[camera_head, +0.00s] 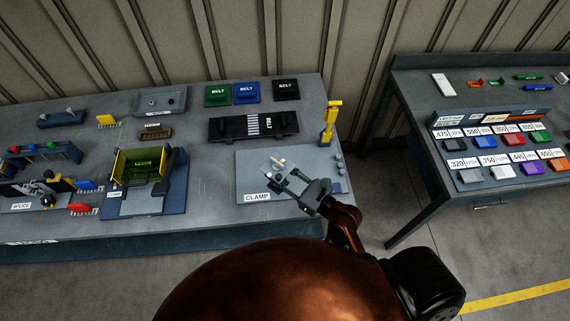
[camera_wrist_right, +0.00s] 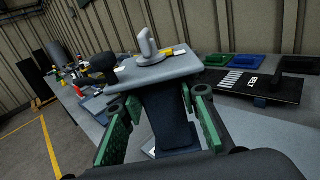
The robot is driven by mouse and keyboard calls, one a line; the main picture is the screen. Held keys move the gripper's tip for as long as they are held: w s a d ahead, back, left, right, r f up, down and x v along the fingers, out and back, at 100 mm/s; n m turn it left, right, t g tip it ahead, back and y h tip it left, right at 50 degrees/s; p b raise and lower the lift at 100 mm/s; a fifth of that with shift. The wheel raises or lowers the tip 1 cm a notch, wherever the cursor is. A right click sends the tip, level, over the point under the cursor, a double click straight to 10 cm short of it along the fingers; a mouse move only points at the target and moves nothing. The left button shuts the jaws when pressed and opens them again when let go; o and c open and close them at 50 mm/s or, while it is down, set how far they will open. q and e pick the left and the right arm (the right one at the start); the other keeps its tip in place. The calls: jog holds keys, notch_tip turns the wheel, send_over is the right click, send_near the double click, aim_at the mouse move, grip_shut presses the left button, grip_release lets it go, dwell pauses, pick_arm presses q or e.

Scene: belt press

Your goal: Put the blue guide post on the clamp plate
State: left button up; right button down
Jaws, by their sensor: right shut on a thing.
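The clamp plate (camera_head: 252,181) is a flat grey plate with a CLAMP label, at the front right of the near table. My right gripper (camera_head: 312,191) is over its right part. In the right wrist view its two green-padded fingers (camera_wrist_right: 158,110) stand either side of a dark blue upright piece (camera_wrist_right: 172,122), apparently the guide post. A grey slab (camera_wrist_right: 160,70) with a pale knob (camera_wrist_right: 148,44) shows above that piece; I cannot tell whether they are joined. Whether the post touches the clamp plate is hidden. My left gripper is not in view.
A yellow upright tool (camera_head: 330,122) stands at the clamp plate's back right corner. A second table (camera_head: 420,87) with coloured bins is beyond a gap.

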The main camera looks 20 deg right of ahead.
jog(key=shift+s+a+r+p, duration=0.2)
jog(key=shift+a+r+p, duration=0.25)
jog(key=shift+a, duration=0.25)
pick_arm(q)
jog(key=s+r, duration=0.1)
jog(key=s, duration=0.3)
pick_arm(e)
jog(key=shift+w+f, duration=0.25)
jog(key=shift+w, duration=0.4)
jog(key=w+f+b, duration=0.1)
jog(key=w+f, duration=0.3)
jog(key=w+d+f+b, duration=0.1)
jog(key=w+f, duration=0.3)
jog(key=w+f+b, duration=0.2)
jog(key=w+f, duration=0.2)
jog(key=shift+w+d+f, duration=0.15)
jog(key=shift+w+f, duration=0.15)
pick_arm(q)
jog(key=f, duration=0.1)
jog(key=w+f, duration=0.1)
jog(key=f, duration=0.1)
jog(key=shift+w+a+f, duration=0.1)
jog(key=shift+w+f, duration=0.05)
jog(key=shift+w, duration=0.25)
pick_arm(e)
jog(key=c, duration=1.5)
grip_release()
jog(key=shift+s+f, duration=0.1)
jog(key=shift+f, duration=0.1)
